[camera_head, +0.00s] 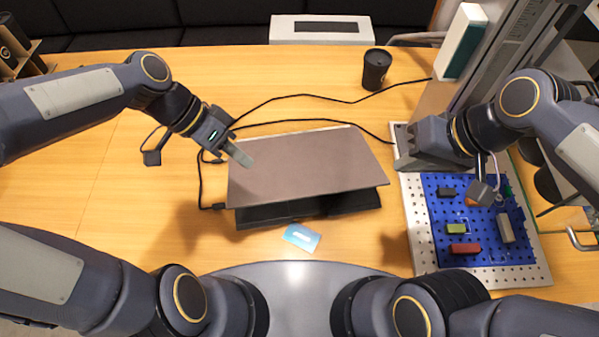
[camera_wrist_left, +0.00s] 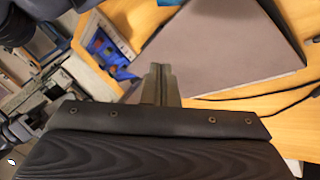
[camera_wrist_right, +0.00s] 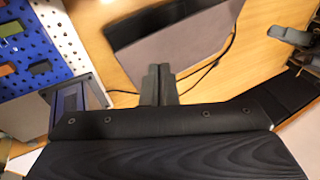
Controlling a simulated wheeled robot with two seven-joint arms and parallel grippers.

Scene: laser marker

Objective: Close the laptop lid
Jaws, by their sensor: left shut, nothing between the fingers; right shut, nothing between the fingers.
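The laptop (camera_head: 310,160) sits on the wooden table in the middle of the head view. Its grey lid is tilted low over the dark base (camera_head: 300,209), with a dark gap along the front edge. My left gripper (camera_head: 242,156) is shut and empty at the lid's upper left corner; I cannot tell whether it touches. The lid also shows in the left wrist view (camera_wrist_left: 225,50) and in the right wrist view (camera_wrist_right: 185,40). My right gripper (camera_head: 405,155) is to the right of the laptop, near the pegboard's upper left corner, shut and empty.
A white board with a blue pegboard (camera_head: 470,215) and small blocks lies at the right, below the machine column (camera_head: 500,50). A black cup (camera_head: 376,68) stands behind the laptop. Black cables (camera_head: 300,97) run behind it. A blue card (camera_head: 301,237) lies in front.

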